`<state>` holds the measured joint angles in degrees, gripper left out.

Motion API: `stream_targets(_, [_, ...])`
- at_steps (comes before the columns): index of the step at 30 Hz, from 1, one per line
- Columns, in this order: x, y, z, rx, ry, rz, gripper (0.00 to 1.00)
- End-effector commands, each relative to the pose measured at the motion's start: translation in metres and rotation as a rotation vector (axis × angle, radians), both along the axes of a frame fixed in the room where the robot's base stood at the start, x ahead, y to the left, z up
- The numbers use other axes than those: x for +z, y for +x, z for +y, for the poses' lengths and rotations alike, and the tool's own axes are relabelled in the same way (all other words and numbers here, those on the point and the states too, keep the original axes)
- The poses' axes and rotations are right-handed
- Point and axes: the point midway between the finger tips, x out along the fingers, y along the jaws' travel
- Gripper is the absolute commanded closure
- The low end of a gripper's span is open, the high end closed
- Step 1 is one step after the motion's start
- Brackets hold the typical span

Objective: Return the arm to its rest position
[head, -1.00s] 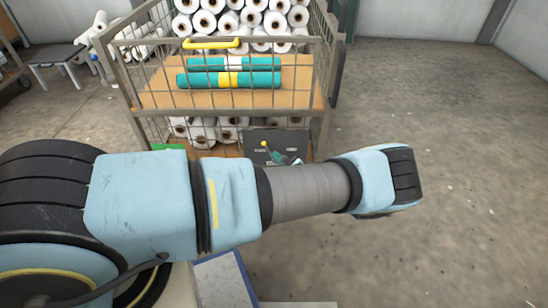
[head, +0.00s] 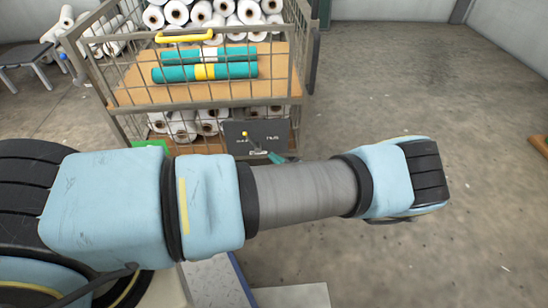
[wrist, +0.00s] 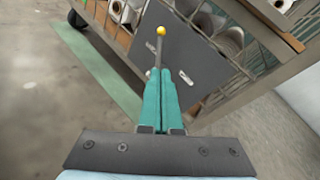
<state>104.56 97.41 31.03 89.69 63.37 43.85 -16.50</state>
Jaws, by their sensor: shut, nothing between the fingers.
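My arm stretches across the lower part of the head view, its pale blue and grey links running left to right. My gripper shows in the wrist view (wrist: 160,73) as two teal fingers lying together, shut and empty. Their teal tips also seem to show just above my forearm in the head view (head: 274,156); the rest of the gripper is hidden behind it. A thin lever with a yellow knob (wrist: 160,31) stands in line with the fingertips, in front of a dark panel (wrist: 188,58). I cannot tell whether the fingers touch it.
A grey stool (head: 30,53) is at the far left. A wooden item (head: 541,143) shows at the right edge. The floor right of the cart is clear.

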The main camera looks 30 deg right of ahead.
Motion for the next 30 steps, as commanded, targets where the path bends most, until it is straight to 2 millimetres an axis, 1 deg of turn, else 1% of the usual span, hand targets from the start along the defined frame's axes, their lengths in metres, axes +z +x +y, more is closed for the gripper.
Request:
stream_targets(8, [0.000,0.001,0.001,0.003,-0.001,0.001,1.00])
stream_targets(11, [0.007,0.008,0.008,0.054,-0.020,0.017,1.00])
stream_targets(14, [0.021,0.022,0.032,0.185,-0.067,0.062,1.00])
stream_targets(17, [0.042,0.039,0.067,0.382,-0.148,0.128,1.00])
stream_targets(18, [0.050,0.044,0.083,0.468,-0.184,0.158,1.00])
stream_targets(20, [0.064,0.050,0.106,0.594,-0.242,0.200,1.00])
stream_targets(21, [0.073,0.052,0.120,0.674,-0.283,0.227,1.00])
stream_targets(23, [0.087,0.055,0.140,0.790,-0.346,0.266,1.00])
stream_targets(24, [0.097,0.055,0.153,0.865,-0.389,0.291,1.00])
stream_targets(26, [0.112,0.056,0.171,0.974,-0.459,0.326,1.00])
stream_targets(27, [0.122,0.055,0.183,1.044,-0.505,0.348,1.00])
stream_targets(30, [0.149,0.053,0.210,1.210,-0.631,0.395,1.00])
